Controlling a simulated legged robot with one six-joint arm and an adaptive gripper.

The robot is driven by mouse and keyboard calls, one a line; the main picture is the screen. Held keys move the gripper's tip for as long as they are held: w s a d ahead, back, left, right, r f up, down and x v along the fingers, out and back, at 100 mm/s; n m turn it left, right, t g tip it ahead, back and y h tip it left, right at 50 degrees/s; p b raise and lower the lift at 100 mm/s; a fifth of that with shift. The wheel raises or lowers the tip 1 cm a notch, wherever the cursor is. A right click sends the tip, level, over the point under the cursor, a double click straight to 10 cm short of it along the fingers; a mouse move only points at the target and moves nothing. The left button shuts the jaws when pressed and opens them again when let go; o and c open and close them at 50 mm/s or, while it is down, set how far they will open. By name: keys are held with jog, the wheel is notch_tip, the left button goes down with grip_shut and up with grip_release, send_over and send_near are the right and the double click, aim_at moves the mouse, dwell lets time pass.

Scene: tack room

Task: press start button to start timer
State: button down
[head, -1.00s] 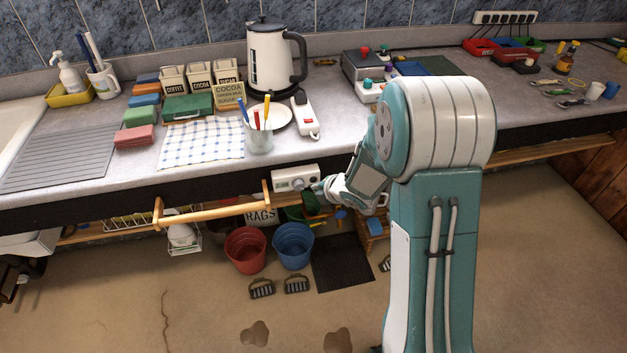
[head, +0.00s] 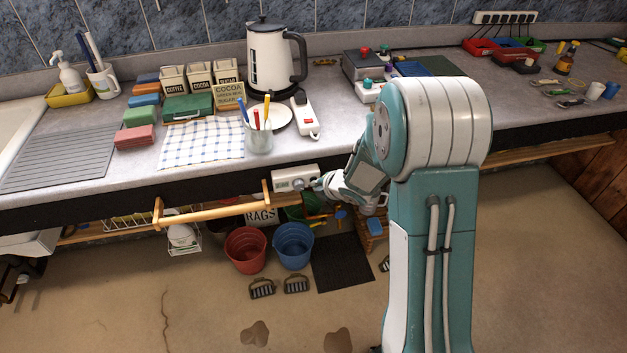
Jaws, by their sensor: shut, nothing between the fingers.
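The timer (head: 293,180) is a small white-grey box with a dial, fixed at the front edge of the counter, below the pen cup. My gripper (head: 321,184) is at the right end of the timer, its tip at or very near the box's right side. I cannot tell whether it touches. The gripper is shut and holds nothing. The start button is too small to make out, or hidden by the gripper tip.
A wooden rail (head: 212,212) sticks out left of the timer. The counter (head: 350,140) above holds a kettle (head: 274,60), a pen cup (head: 258,138) and a checked cloth (head: 201,143). Red (head: 246,250) and blue (head: 293,246) buckets stand on the floor below.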

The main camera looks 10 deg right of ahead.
jog(key=shift+w, duration=0.15)
dwell(0.3)
jog(key=shift+s, duration=0.75)
jog(key=shift+s, duration=3)
jog(key=shift+r, duration=0.1)
